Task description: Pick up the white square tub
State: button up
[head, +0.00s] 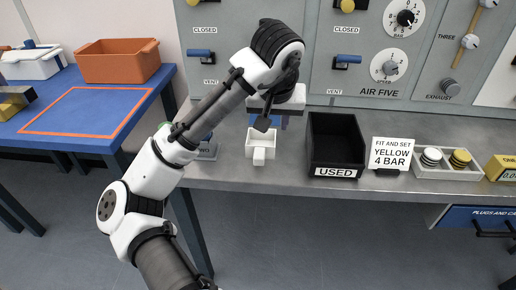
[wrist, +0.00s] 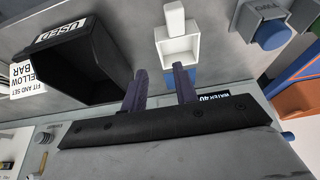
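A small white square tub (head: 260,141) with an open top and a stubby handle at its front stands on the grey bench. It also shows in the wrist view (wrist: 178,46), where its inside looks empty. My gripper (wrist: 160,84) is open, with its two purple fingers apart and nothing between them. In the wrist view the fingers point toward the tub and end short of its near wall. In the head view my arm's end is just behind and above the tub and partly hides its surroundings.
A black bin labelled USED (head: 335,142) stands close to the right of the tub. A grey block with a blue top (wrist: 271,34) is on its other side. A sign (head: 391,153) and a white tray of discs (head: 446,171) are farther right. A control panel rises behind.

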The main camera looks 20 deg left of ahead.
aim_at(260, 147)
jog(key=x, duration=1.2)
jog(key=shift+w+d, duration=0.1)
jog(key=shift+w, duration=0.1)
jog(key=shift+r, duration=0.1)
grip_shut()
